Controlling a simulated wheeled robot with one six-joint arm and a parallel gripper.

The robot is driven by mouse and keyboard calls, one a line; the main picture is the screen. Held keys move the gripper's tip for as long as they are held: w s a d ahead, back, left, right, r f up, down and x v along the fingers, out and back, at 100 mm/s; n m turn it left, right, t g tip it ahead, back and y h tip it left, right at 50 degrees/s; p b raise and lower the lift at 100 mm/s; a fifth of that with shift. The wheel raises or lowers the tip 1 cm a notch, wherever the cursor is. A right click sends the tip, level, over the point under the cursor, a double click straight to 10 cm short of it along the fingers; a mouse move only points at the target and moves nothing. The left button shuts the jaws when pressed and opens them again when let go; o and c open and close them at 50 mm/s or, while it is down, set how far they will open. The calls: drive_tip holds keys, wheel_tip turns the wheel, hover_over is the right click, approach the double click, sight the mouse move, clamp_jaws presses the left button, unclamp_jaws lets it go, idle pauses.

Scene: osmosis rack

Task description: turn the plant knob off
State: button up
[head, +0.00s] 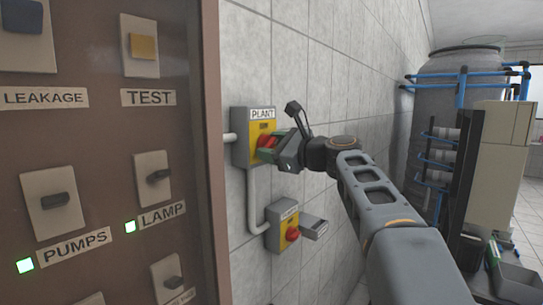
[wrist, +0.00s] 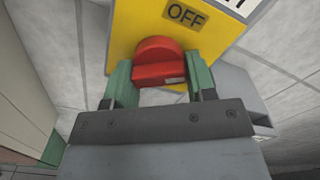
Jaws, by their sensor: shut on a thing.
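The plant knob is a red rotary knob (head: 267,141) on a yellow-faced grey box (head: 241,150) labelled PLANT, fixed to the tiled wall. In the wrist view the red knob (wrist: 158,62) sits between the two green fingers, below a dark OFF label (wrist: 186,16) on the yellow plate. My gripper (head: 276,143) reaches the box from the right. It is shut on the knob, with a finger at each side, as the wrist view (wrist: 160,82) shows. Part of the knob's lower face is hidden by the gripper body.
A second box with a red knob (head: 292,233) is on the wall below, with an open grey flap (head: 314,227). A brown panel (head: 204,200) with switches for PUMPS, LAMP and TEST stands close at left. A large grey tank (head: 450,75) with blue pipes stands at right.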

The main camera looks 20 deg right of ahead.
drive_tip(key=n+b, duration=0.3)
drive_tip(key=n, duration=0.3)
drive_tip(key=n+b, duration=0.1)
drive_tip(key=n, duration=0.1)
drive_tip(key=n+b, duration=0.1)
drive_tip(key=n, duration=0.2)
drive_tip(key=shift+d+r, duration=0.1)
drive_tip(key=shift+r, duration=0.1)
drive_tip(key=shift+n, duration=0.3)
drive_tip(key=o, duration=0.9)
drive_tip(key=b+v, duration=0.3)
drive_tip(key=v, duration=1)
drive_tip(key=shift+s+d, duration=0.25)
drive_tip(key=shift+s, duration=0.05)
